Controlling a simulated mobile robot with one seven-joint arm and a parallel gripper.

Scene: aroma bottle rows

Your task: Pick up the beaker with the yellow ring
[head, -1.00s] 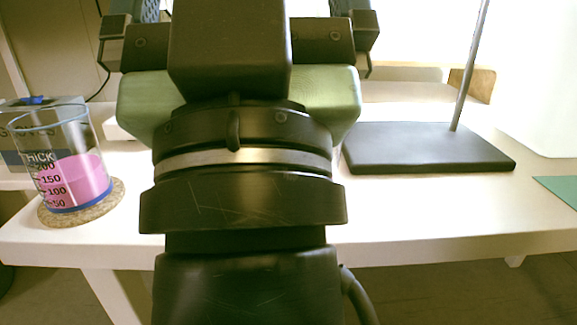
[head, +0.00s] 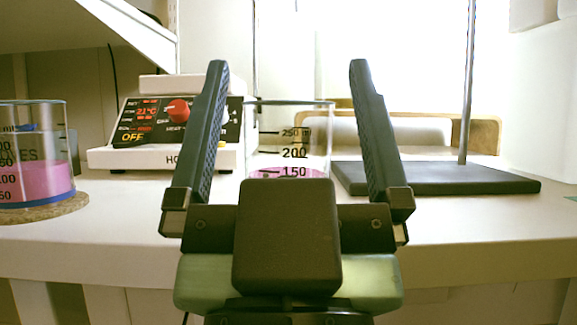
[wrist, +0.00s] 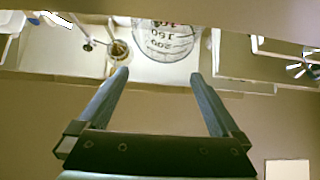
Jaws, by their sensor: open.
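A clear glass beaker (head: 290,133) with black volume marks and pink liquid stands on the white bench in the middle of the head view. Its lower part is hidden behind my gripper, so its ring colour does not show. It also shows at the top of the wrist view (wrist: 166,38). My gripper (head: 288,64) is open and empty, with its fingers pointing up in the head picture, one each side of the beaker. In the wrist view the beaker is beyond the fingertips (wrist: 159,74), apart from them. Another beaker (head: 35,165) with pink liquid and a blue ring stands at the left.
The blue-ringed beaker sits on a round cork mat (head: 70,205). A white hot plate (head: 110,157) with a red knob and display stands behind, left of centre. A dark stand base (head: 450,178) with an upright rod (head: 468,90) is at the right. The bench front (head: 480,220) is clear.

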